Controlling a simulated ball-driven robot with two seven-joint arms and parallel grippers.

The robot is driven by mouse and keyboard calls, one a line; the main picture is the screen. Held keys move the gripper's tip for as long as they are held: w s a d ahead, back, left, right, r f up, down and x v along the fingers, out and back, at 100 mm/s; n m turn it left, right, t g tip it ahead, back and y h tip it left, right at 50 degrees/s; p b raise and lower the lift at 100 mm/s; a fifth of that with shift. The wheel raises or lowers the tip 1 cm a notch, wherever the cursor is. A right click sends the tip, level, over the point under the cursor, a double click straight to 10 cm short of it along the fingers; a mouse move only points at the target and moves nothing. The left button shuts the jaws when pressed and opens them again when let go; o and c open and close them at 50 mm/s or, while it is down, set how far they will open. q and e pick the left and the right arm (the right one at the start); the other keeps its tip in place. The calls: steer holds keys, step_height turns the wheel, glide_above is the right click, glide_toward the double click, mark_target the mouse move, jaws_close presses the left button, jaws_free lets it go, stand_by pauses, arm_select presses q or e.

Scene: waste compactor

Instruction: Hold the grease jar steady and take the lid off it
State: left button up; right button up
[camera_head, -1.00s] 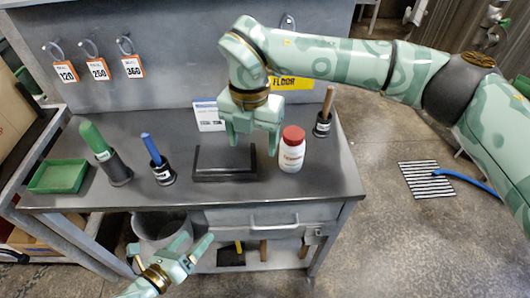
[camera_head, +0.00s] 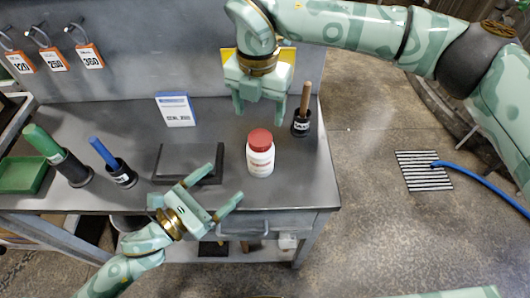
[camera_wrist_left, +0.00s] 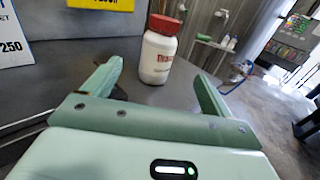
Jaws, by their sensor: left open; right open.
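The grease jar (camera_head: 260,161) is a white jar with lettering, standing upright near the front right of the bench, with its red lid (camera_head: 260,139) on top. In the left wrist view the jar (camera_wrist_left: 157,58) stands beyond and between the open fingers. My left gripper (camera_head: 228,190) is open and empty at the bench's front edge, left of and in front of the jar, not touching it. My right gripper (camera_head: 272,112) is open and empty, pointing down above and behind the jar. Nothing hides the jar or lid in the head view.
A dark block (camera_head: 187,164) lies left of the jar. A holder with a wooden handle (camera_head: 306,96) stands behind right. Blue-handled (camera_head: 104,152) and green-handled (camera_head: 44,143) tools stand at left, near a green tray (camera_head: 22,175). A white card (camera_head: 175,109) stands at the back.

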mark_target(252, 157)
arm_select(q)
steer(key=x, duration=1.4)
